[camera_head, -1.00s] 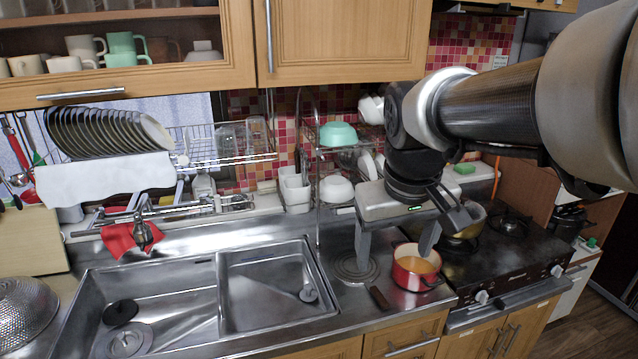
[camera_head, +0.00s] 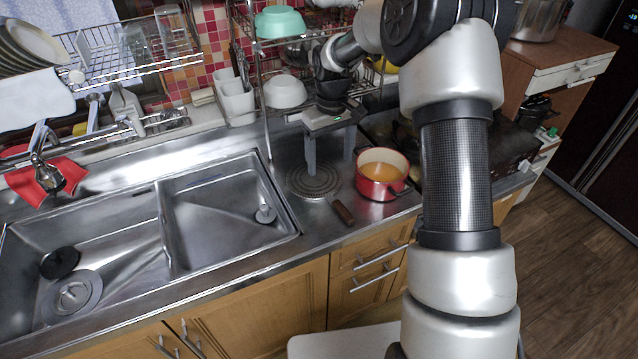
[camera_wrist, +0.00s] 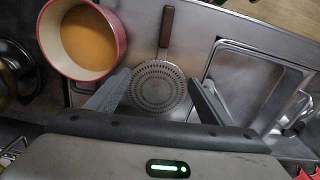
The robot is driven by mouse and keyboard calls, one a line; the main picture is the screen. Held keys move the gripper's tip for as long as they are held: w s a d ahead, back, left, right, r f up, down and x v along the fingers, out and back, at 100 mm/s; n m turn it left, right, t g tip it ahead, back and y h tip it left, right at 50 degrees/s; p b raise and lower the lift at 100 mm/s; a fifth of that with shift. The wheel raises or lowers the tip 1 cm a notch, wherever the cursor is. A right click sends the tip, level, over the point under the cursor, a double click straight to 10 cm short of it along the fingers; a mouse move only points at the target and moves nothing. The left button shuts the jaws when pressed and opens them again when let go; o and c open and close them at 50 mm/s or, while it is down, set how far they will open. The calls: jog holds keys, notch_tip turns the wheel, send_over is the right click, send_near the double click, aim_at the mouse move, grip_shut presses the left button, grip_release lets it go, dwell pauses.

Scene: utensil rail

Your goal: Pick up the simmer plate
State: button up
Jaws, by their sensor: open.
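The simmer plate (camera_head: 308,183) is a round, perforated metal disc with a brown wooden handle (camera_head: 342,209). It lies flat on the steel counter between the sink and the red pot. In the wrist view the disc (camera_wrist: 158,90) shows between my fingertips, with its handle (camera_wrist: 166,27) pointing up the picture, away from my gripper. My gripper (camera_head: 331,166) is open and empty. Its fingers point down over the plate, one on either side of the disc in the wrist view (camera_wrist: 158,79). I cannot tell how high the tips are above the counter.
A red pot (camera_head: 381,190) of orange liquid stands close to the right of the plate. The sink (camera_head: 182,178) is on the left. A wire rack (camera_head: 259,85) with bowls stands behind. My arm hides much of the stove.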

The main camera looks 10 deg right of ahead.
send_over(329, 196)
jog(key=f, duration=0.5)
jog(key=shift+w+f, duration=0.25)
jog(key=shift+f, duration=0.15)
jog(key=f, duration=0.5)
jog(key=shift+s+f, duration=0.1)
jog(key=shift+s, duration=0.2)
grip_shut()
